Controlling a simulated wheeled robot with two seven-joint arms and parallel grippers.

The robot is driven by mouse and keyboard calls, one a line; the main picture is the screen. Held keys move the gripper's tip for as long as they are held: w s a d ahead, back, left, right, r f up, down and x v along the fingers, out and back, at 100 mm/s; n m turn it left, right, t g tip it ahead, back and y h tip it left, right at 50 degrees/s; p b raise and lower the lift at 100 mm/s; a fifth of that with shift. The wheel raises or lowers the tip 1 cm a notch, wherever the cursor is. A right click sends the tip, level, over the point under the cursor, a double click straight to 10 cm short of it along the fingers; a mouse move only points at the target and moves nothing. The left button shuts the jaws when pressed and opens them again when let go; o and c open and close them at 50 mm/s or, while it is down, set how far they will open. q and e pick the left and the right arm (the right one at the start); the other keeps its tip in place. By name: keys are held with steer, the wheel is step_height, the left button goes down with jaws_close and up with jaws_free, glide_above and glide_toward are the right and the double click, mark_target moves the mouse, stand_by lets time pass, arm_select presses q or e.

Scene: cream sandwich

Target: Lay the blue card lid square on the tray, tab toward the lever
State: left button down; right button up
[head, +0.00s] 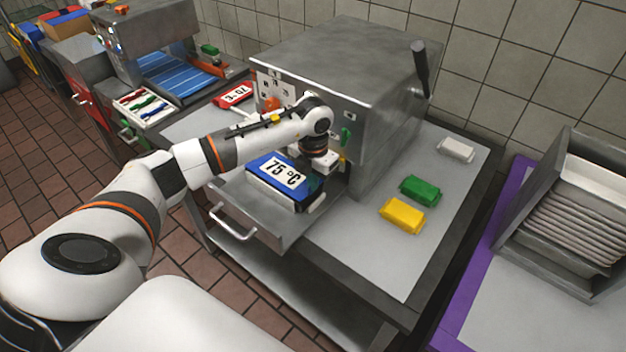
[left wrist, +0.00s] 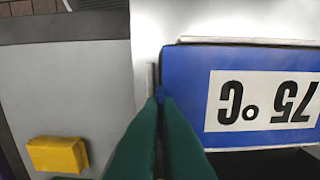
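The blue card lid (head: 262,165), with a white "75 °C" label, lies face up over the tray in the pulled-out drawer of the steel machine. A pale tray rim (head: 317,202) shows at its right end. My left gripper (head: 322,178) is at the lid's right end, on the lever side. I cannot tell whether the lid rests fully on the tray. The black lever (head: 420,70) stands upright at the machine's right. My right gripper is out of view.
Yellow (head: 402,215), green (head: 420,190) and white (head: 456,150) packets lie on the counter right of the drawer. A red card (head: 234,95) lies left of the machine (head: 335,60). A steel rack (head: 575,220) stands at far right. The counter's front right is clear.

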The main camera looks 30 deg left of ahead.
arm_select(q)
steer(key=c, duration=1.6)
jaws_free()
step_height(320, 180, up, 12)
steer(key=b, duration=0.2)
steer(key=shift+b, duration=0.4)
